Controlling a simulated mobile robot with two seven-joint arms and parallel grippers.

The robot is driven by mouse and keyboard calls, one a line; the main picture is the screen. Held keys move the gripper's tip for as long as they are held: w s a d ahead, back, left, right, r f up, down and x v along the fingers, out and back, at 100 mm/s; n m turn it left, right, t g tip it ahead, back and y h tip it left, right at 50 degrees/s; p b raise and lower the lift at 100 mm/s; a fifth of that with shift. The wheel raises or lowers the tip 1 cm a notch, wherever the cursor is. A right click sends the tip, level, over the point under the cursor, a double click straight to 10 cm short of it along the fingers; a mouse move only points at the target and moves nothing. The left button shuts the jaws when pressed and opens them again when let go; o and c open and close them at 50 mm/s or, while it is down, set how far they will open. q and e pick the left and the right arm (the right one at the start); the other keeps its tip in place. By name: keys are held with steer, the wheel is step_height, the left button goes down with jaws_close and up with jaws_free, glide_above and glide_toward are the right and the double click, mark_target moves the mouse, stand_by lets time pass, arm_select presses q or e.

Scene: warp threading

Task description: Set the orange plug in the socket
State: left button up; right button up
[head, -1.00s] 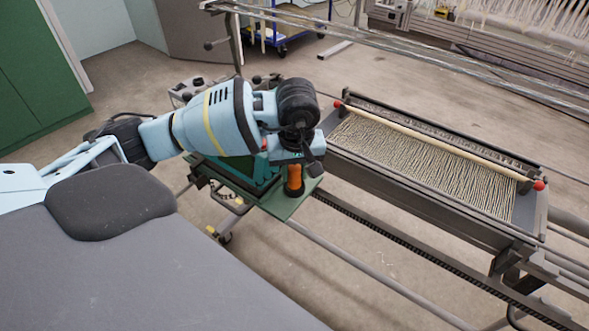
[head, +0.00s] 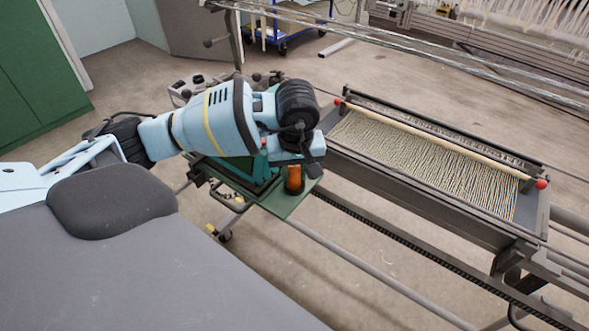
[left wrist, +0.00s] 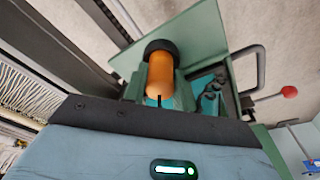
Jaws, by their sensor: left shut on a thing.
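The orange plug (head: 294,176) is an upright orange cylinder over the green plate (head: 285,205) beside the loom. In the left wrist view, the orange plug (left wrist: 161,80) has its far end at a black round socket (left wrist: 160,47). The black socket also shows at the plug's lower end in the head view (head: 294,190). I cannot tell how deep the plug sits in it. My left gripper (head: 296,164) is shut on the plug's upper part from above, and its fingers are mostly hidden. My right gripper is not in view.
A grey tray frame (head: 440,165) with many threads and a wooden rod with red ends stands right of the plate. A green cabinet (head: 40,75) is at the left, and a blue cart (head: 290,22) at the back. Metal rails run below the plate.

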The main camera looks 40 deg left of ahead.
arm_select(q)
steer(key=shift+f, duration=0.15)
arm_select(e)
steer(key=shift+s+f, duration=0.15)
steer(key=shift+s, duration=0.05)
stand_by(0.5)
arm_select(q)
steer(key=o, duration=1)
steer(key=shift+o, duration=0.2)
steer(key=r, duration=0.6)
steer(key=shift+s+d+r, duration=0.2)
steer(key=shift+s+d, duration=0.1)
steer(key=shift+d, duration=0.1)
steer(key=shift+s+r, duration=0.1)
steer(key=shift+r, duration=0.55)
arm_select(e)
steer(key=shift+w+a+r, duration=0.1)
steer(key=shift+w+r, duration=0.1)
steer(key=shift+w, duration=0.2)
arm_select(q)
steer(key=shift+d, duration=0.1)
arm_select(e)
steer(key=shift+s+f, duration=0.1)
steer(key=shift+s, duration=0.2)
